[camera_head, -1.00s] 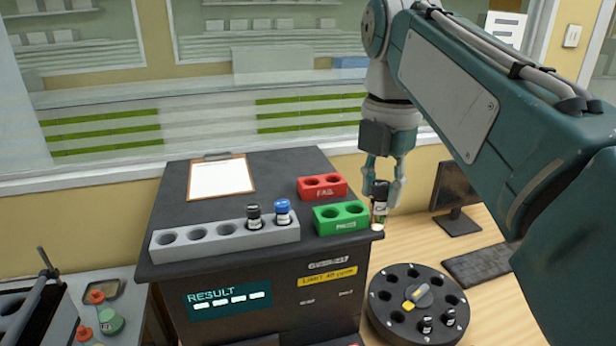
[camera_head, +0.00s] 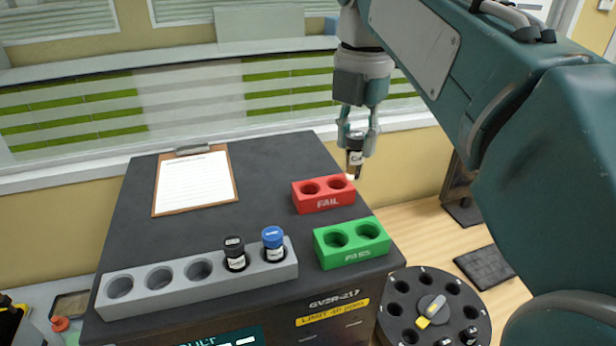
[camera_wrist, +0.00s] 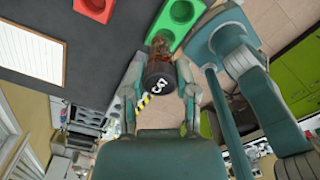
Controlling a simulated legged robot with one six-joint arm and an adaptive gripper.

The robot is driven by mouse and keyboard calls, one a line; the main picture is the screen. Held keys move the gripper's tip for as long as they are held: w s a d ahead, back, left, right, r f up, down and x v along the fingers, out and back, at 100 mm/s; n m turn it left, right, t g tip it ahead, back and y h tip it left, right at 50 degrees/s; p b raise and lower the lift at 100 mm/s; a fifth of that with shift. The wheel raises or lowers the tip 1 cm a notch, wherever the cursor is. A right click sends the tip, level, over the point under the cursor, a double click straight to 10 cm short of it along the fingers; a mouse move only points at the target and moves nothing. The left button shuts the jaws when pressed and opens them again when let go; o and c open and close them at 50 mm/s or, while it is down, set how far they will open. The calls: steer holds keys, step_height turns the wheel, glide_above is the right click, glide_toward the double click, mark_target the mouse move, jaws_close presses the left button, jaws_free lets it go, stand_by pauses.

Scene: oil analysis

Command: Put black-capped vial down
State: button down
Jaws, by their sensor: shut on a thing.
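The black-capped vial (camera_head: 354,158) is held upright by my gripper (camera_head: 357,140), which is shut on it near the cap. It hangs in the air beside the right end of the red FAIL block (camera_head: 322,205), apart from it as far as I can tell. The green PASS block (camera_head: 350,256) lies nearer, with two empty holes. The red block's two holes look empty.
A grey rack (camera_head: 190,302) on the black machine top holds a black-capped vial (camera_head: 235,254) and a blue-capped vial (camera_head: 273,244); its three left holes are empty. A clipboard (camera_head: 195,184) lies behind. A round carousel (camera_head: 398,305) stands on the wooden table at right.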

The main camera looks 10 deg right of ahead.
steer(key=shift+w+a+f, duration=0.9)
steer(key=shift+w+f, duration=0.7)
steer(key=shift+f, duration=0.35)
steer(key=shift+w+a+f, duration=0.9)
steer(key=shift+w+f, duration=0.65)
steer(key=shift+f, duration=0.35)
steer(key=shift+w+a+f, duration=0.9)
steer(key=shift+w+f, duration=0.7)
steer(key=shift+f, duration=0.35)
steer(key=shift+c, duration=1.9)
jaws_free()
steer(key=shift+f, duration=0.1)
step_height(320, 180, up, 12)
